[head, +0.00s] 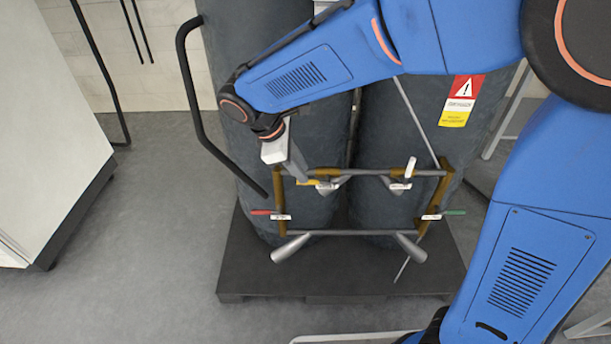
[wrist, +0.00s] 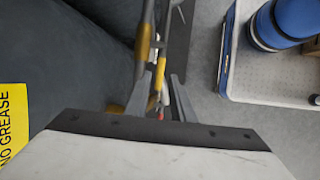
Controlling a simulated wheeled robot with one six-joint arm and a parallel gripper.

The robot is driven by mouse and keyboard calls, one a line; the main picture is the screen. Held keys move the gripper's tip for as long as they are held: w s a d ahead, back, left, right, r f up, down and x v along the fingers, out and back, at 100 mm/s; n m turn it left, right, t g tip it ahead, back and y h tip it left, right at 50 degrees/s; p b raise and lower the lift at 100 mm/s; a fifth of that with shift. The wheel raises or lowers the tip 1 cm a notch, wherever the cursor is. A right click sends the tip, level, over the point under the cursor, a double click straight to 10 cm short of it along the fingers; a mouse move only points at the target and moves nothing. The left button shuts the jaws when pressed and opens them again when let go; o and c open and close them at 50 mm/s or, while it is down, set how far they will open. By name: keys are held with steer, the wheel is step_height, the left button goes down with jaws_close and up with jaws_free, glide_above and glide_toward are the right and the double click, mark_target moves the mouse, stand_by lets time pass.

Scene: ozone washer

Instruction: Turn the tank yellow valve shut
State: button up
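The yellow valve handle (head: 323,184) sits on the upper left of a pipe frame in front of two dark tanks. In the wrist view the yellow handle (wrist: 161,73) is a slim bar running lengthwise between my two fingers. My gripper (head: 304,179) is at the handle, reaching down from the upper left. In the wrist view my gripper's (wrist: 161,84) fingers stand apart, one on each side of the handle, with a gap visible. The gripper partly hides the handle in the head view.
A red handle (head: 262,212) is at the frame's left, a green handle (head: 454,212) at its right, and a white handle (head: 411,167) at upper right. The tanks (head: 392,125) stand on a black pallet (head: 335,285). A white cabinet (head: 50,120) stands left; floor between is clear.

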steer(key=shift+x, duration=1.85)
jaws_close()
steer(key=shift+d+r, duration=0.1)
steer(key=shift+d+r+y, duration=0.2)
steer(key=shift+r+y, duration=0.15)
steer(key=shift+y, duration=0.4)
steer(key=shift+d+r+y, duration=0.2)
steer(key=shift+r+y, duration=0.15)
steer(key=shift+y, duration=0.4)
jaws_free()
